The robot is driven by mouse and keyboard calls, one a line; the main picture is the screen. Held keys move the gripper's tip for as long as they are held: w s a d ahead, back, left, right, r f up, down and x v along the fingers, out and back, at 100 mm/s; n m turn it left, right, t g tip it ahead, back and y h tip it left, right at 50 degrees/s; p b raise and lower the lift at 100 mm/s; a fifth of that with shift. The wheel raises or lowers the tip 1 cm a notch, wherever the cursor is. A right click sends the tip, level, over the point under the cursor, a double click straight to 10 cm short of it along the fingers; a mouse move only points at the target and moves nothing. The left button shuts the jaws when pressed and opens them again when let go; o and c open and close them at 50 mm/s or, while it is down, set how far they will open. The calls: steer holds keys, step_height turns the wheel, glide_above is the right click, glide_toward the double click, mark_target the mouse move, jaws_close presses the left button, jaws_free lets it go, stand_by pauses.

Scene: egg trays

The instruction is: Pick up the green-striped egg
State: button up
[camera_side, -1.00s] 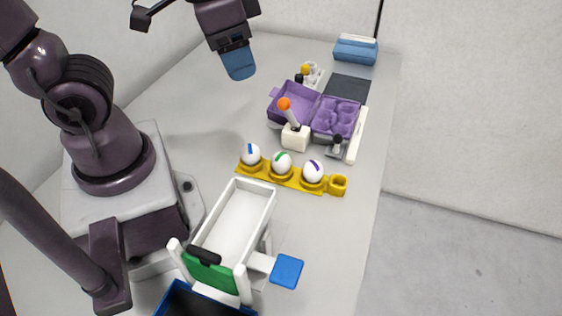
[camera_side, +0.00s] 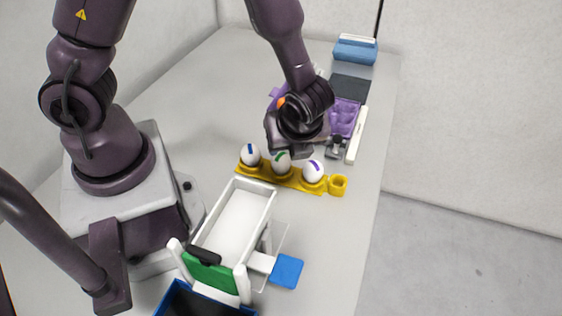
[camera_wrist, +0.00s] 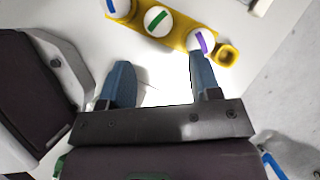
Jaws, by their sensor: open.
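The green-striped egg (camera_side: 281,163) is white and sits in the middle cup of a yellow holder (camera_side: 258,174). It also shows near the top of the wrist view (camera_wrist: 158,20). A blue-striped egg (camera_side: 250,155) sits to its left and a purple-striped egg (camera_side: 313,171) to its right. In the wrist view, my gripper (camera_wrist: 160,80) is open and empty, its two blue fingers apart. The green-striped egg lies beyond the fingertips, roughly in line with the gap between them. In the side view, my wrist hangs just behind the egg row and hides the fingers.
A white bin (camera_side: 271,205) with a green end stands in front of the holder, with a blue square pad (camera_side: 287,271) beside it. A purple egg carton (camera_side: 345,118) is partly hidden behind my wrist. A blue object (camera_side: 355,50) stands at the back of the table.

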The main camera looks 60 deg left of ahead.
mark_target(282, 157)
steer(key=x, duration=1)
steer(key=shift+s, duration=0.25)
steer(key=c, duration=0.4)
